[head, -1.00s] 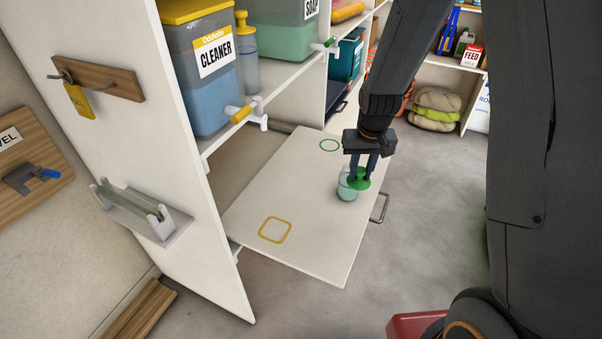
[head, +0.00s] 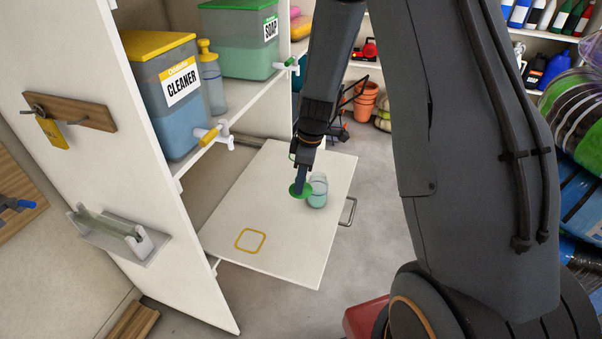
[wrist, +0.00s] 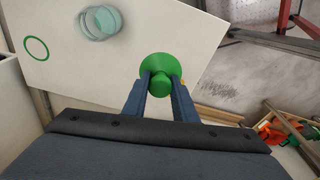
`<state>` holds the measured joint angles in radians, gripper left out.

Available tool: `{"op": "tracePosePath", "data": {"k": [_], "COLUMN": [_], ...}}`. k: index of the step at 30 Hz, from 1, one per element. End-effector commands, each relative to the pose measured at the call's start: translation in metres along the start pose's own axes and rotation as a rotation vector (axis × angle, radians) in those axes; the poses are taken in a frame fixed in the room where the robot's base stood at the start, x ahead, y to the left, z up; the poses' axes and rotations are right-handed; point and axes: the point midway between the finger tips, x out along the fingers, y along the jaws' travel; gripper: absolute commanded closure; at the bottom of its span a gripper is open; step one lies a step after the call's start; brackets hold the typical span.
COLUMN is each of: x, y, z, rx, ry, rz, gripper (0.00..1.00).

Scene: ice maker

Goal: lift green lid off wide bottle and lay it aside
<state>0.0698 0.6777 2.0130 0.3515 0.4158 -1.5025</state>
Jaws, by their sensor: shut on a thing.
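My gripper (wrist: 161,90) is shut on the green lid (wrist: 160,68) by its knob. In the head view the green lid (head: 302,192) hangs from my fingers just left of the wide bottle, above the pull-out shelf. The wide bottle (head: 318,191) is pale teal and clear, stands upright on the shelf and has no lid on it. In the wrist view the open bottle (wrist: 101,22) is at the upper left, apart from the lid. Whether the lid touches the shelf is hard to tell, but it seems held above it.
The white pull-out shelf (head: 285,245) has a yellow square outline (head: 250,240) at its front left and a green ring (wrist: 36,48), seen in the wrist view. The cleaner tank's yellow tap (head: 208,135) juts out above the shelf's left side. The shelf's middle is clear.

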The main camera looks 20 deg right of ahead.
Motion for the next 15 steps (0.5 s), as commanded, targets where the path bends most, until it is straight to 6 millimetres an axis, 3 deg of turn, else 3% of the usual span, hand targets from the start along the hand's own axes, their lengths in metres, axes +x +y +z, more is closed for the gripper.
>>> {"op": "tracePosePath", "data": {"k": [7,15], "x": [-0.014,-0.017], "y": [-0.005,-0.007], "z": [-0.002,-0.003], "rx": [-0.451,-0.629], "ry": [0.000,-0.001], "rz": [-0.068,-0.095], "gripper": [1.00,1.00]}}
